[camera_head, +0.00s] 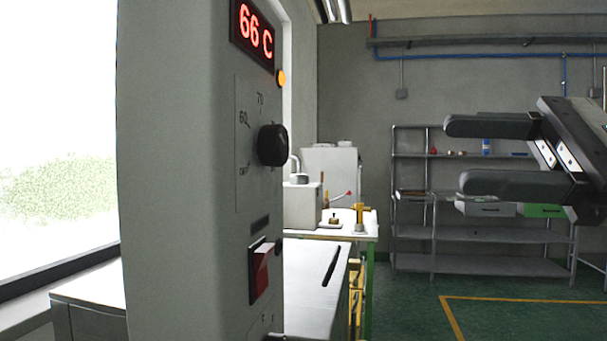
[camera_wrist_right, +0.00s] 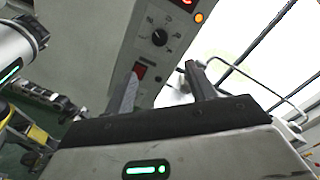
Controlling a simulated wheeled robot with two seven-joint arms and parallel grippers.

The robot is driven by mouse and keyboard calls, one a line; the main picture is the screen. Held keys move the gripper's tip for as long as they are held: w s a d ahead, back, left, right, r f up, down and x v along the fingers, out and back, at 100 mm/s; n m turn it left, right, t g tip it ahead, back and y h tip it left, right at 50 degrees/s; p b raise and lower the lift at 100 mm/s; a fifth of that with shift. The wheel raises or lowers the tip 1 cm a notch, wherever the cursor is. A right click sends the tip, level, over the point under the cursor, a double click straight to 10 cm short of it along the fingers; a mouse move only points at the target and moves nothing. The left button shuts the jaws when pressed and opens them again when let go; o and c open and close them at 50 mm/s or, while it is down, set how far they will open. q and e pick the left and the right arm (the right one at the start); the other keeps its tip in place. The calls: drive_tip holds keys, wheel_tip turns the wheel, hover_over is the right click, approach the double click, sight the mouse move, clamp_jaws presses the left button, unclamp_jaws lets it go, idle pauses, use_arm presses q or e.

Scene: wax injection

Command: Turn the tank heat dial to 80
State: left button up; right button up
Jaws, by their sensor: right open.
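The tank heat dial (camera_head: 272,145) is a black round knob on the side panel of a grey machine (camera_head: 170,180). Marks OFF, 60 and 70 show beside it; where it points is unclear. The dial (camera_wrist_right: 159,37) also shows in the right wrist view, beyond the fingertips. My right gripper (camera_head: 460,155) is open and empty, well to the right of the dial in the head view and apart from it. In the wrist view its fingers (camera_wrist_right: 163,72) spread below the dial. My left gripper is not in the head view.
A red rocker switch (camera_head: 261,272) sits below the dial and an orange lamp (camera_head: 281,78) above it. A bench (camera_head: 345,228) with equipment and a metal shelf (camera_head: 480,235) stand behind. The space between dial and right gripper looks clear.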

drive_tip(key=p, duration=0.4)
approach(286, 149)
drive_tip(key=x, duration=0.7)
drive_tip(key=shift+a+r, duration=0.1)
drive_tip(key=shift+w+a, duration=0.1)
drive_tip(key=shift+a, duration=0.5)
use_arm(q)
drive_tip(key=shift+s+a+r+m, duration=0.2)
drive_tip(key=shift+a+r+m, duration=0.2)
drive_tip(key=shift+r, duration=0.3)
use_arm(e)
drive_tip(key=c, duration=1)
